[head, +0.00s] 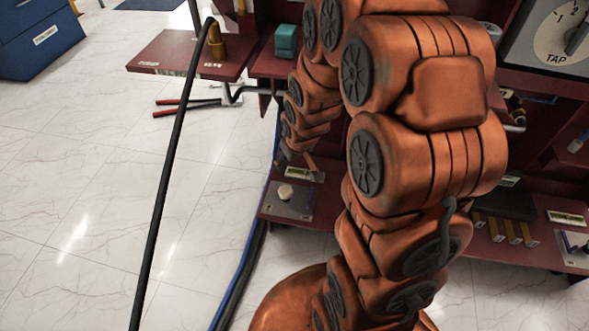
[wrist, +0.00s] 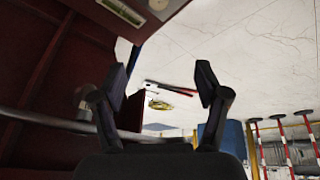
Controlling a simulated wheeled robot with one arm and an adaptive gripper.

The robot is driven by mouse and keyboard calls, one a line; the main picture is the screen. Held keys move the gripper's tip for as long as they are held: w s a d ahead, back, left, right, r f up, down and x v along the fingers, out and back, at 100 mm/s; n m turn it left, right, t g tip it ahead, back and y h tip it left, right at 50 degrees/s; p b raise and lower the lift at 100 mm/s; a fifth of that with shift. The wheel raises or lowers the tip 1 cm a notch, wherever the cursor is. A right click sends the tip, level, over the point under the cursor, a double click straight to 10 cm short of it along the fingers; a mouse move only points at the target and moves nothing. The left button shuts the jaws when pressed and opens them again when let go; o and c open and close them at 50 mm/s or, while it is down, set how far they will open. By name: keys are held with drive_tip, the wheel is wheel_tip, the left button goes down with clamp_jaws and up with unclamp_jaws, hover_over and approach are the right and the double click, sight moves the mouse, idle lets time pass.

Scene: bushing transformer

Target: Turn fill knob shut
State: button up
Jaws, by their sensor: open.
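My gripper (wrist: 162,82) is open in the wrist view, with its two dark fingers spread and nothing between the tips. A grey pipe (wrist: 50,120) runs across behind the fingers, and a small pale part (wrist: 83,110) shows beside the left finger. In the head view, the grey pipe (head: 252,91) runs under the dark red shelf. My orange arm covers much of the dark red stand in the head view.
A brass fitting (head: 215,42) with a black hose (head: 165,190) stands on the upper red shelf (head: 165,55), beside a teal block (head: 285,40). Red-handled tools (head: 185,106) lie on the floor. A TAP dial (head: 560,35) is at upper right. Open tiled floor lies left.

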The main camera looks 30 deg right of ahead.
drive_tip(key=shift+g, duration=0.7)
drive_tip(key=shift+s+a+r+b, duration=0.15)
drive_tip(key=shift+s+a, duration=0.1)
drive_tip(key=shift+s, duration=0.4)
drive_tip(key=shift+s+a+r+b, duration=0.15)
drive_tip(key=shift+s+a, duration=0.15)
drive_tip(key=shift+s, duration=0.35)
drive_tip(key=shift+s+a+r+b, duration=0.15)
drive_tip(key=shift+s+a, duration=0.1)
drive_tip(key=shift+s, duration=0.4)
